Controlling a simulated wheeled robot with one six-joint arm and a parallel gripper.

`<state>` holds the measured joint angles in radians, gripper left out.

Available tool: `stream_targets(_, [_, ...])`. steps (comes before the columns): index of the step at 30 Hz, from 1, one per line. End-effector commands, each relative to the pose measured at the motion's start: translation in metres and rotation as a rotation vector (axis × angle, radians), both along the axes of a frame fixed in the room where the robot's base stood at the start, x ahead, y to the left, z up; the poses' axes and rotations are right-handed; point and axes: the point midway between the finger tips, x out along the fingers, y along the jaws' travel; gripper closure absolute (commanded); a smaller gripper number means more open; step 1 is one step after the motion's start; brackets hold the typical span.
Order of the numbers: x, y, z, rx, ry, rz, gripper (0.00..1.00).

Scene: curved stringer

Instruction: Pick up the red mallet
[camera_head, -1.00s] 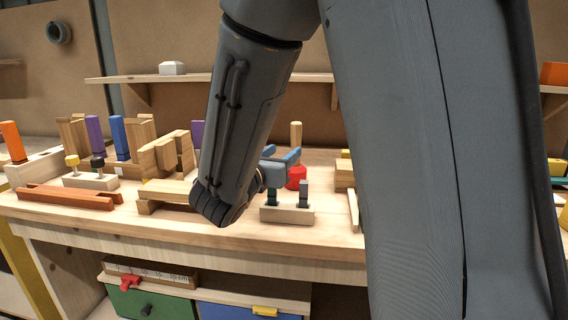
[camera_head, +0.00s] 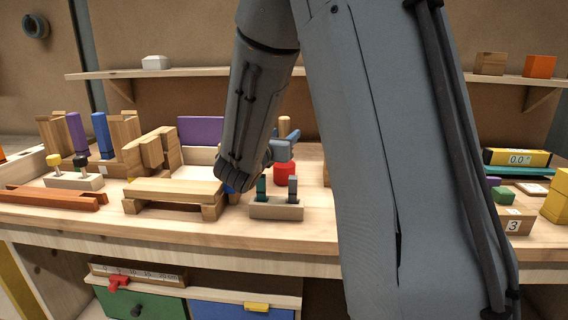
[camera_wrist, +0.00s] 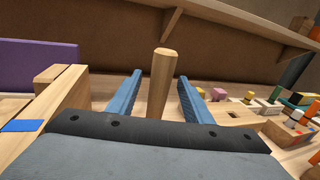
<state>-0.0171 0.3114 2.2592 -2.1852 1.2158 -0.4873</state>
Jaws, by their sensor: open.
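The red mallet stands upright on the workbench, its red head (camera_head: 285,172) down and its wooden handle (camera_head: 284,125) up. In the wrist view the wooden handle (camera_wrist: 162,80) rises between the two blue fingers, and the red head is hidden below my gripper body. My gripper (camera_head: 287,140) is open near the handle, above the red head. In the wrist view my gripper (camera_wrist: 158,85) has a gap on each side of the handle, so no contact shows there.
A small wooden block with teal and grey pegs (camera_head: 276,209) stands in front of the mallet. A low wooden bridge (camera_head: 172,188) lies to the left. A purple panel (camera_head: 200,131) stands behind. A shelf (camera_head: 200,73) runs along the back wall.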

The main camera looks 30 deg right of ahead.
Motion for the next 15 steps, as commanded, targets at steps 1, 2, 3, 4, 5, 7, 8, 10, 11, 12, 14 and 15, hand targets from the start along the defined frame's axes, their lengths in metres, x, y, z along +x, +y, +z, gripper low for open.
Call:
stream_targets(1, [0.0034, -0.0054, -0.0004, -0.001, 0.001, -0.002, 0.54])
stream_targets(2, [0.005, -0.0071, -0.0002, -0.001, 0.001, -0.001, 0.54])
stream_targets(3, [0.0063, -0.0086, 0.0001, -0.001, 0.0, -0.001, 0.54])
stream_targets(4, [0.0068, -0.0091, 0.0002, -0.001, -0.001, -0.001, 0.54])
stream_targets(5, [0.007, -0.0091, 0.0003, -0.001, -0.001, 0.0, 0.54])
stream_targets(7, [0.0068, -0.0087, 0.0002, -0.001, -0.001, 0.0, 0.54])
stream_targets(8, [0.0068, -0.0087, 0.0002, -0.001, -0.001, 0.0, 0.54])
stream_targets(10, [0.0067, -0.0086, 0.0001, -0.001, -0.001, 0.0, 0.59])
stream_targets(11, [0.0066, -0.0087, 0.0001, -0.001, -0.001, 0.0, 0.64])
stream_targets(12, [0.0066, -0.0087, 0.0001, -0.001, -0.001, 0.0, 0.71])
stream_targets(14, [0.0066, -0.0086, 0.0001, -0.001, -0.001, 0.0, 0.81])
stream_targets(15, [0.0066, -0.0086, 0.0, 0.0, 0.0, 0.0, 0.88])
